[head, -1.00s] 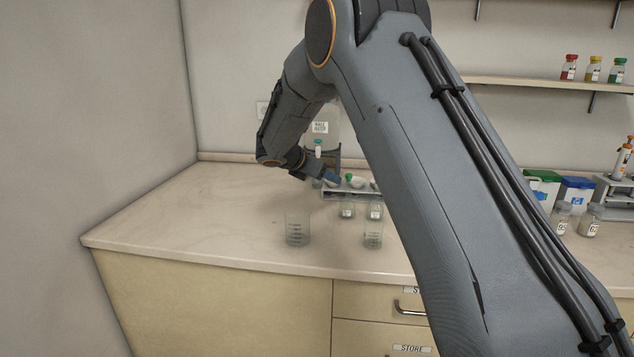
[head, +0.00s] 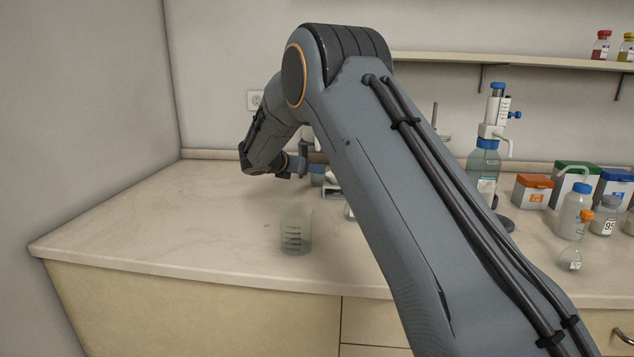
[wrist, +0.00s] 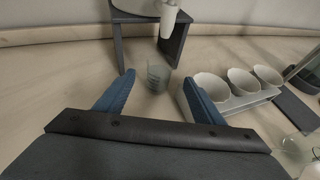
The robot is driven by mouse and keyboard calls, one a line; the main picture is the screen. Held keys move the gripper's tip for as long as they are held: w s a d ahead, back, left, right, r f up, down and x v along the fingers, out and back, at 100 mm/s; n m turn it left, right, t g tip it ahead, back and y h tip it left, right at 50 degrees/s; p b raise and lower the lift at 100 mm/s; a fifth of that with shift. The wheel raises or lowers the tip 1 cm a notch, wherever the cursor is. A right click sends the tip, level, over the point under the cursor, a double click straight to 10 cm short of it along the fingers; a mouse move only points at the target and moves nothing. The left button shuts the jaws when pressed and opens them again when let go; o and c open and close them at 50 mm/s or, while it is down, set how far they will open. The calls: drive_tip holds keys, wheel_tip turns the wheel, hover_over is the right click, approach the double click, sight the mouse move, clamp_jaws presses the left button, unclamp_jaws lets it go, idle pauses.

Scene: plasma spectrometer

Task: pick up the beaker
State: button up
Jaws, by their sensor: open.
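A clear glass beaker (wrist: 158,78) with dark graduation marks stands on the counter in the wrist view, ahead of my gripper (wrist: 158,95) and between the lines of its two blue fingers. My gripper is open and empty, apart from that beaker. In the head view my gripper (head: 314,170) is small and partly hidden at the back of the counter, by a glass vessel (head: 317,180). Another clear graduated beaker (head: 296,230) stands upright on the counter nearer the front edge, away from my gripper. I cannot tell which beaker the task means.
A rack with white cups (wrist: 240,82) stands close to the right finger. A dark stand (wrist: 150,30) with a white spout is behind the beaker. Bottles and boxes (head: 533,190) line the counter's right. The counter's left part (head: 150,220) is clear.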

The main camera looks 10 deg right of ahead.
drive_tip(key=p, duration=0.1)
hover_over(315, 185)
drive_tip(key=f, duration=0.2)
drive_tip(key=shift+w+d+f, duration=0.15)
drive_tip(key=shift+w+f, duration=0.15)
drive_tip(key=shift+w, duration=0.05)
drive_tip(key=c, duration=1.3)
drive_tip(key=shift+r, duration=0.2)
drive_tip(key=shift+r, duration=0.6)
wheel_tip(315, 185, up, 2)
drive_tip(key=shift+r+b, duration=0.15)
drive_tip(key=shift+b, duration=0.25)
drive_tip(key=s+a, duration=0.4)
drive_tip(key=s+a+b, duration=0.1)
drive_tip(key=s+a, duration=0.3)
drive_tip(key=s, duration=0.1)
drive_tip(key=s+a, duration=0.3)
drive_tip(key=s, duration=0.1)
drive_tip(key=shift+s+a, duration=0.35)
drive_tip(key=shift+a, duration=0.05)
